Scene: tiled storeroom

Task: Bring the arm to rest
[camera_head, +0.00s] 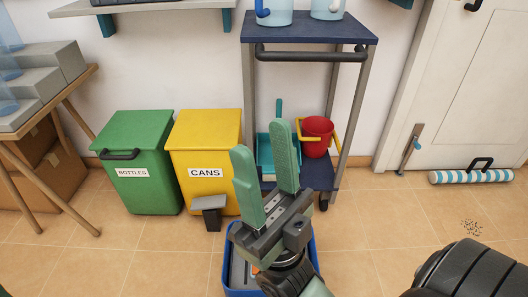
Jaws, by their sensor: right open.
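My right gripper (264,168) is in the middle of the camera_head view, with green finger pads spread apart. It is open and nothing is between its fingers. It is raised in front of the cart and above a blue container on the floor. My left gripper is not in view.
A green BOTTLES bin (140,190) and yellow CANS bin (206,155) stand by the wall. A dark blue cart (310,30) holds a red bucket (317,135). A blue container (313,262) is below my gripper. A striped roll (470,176) lies by the door. Floor at right is mostly clear.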

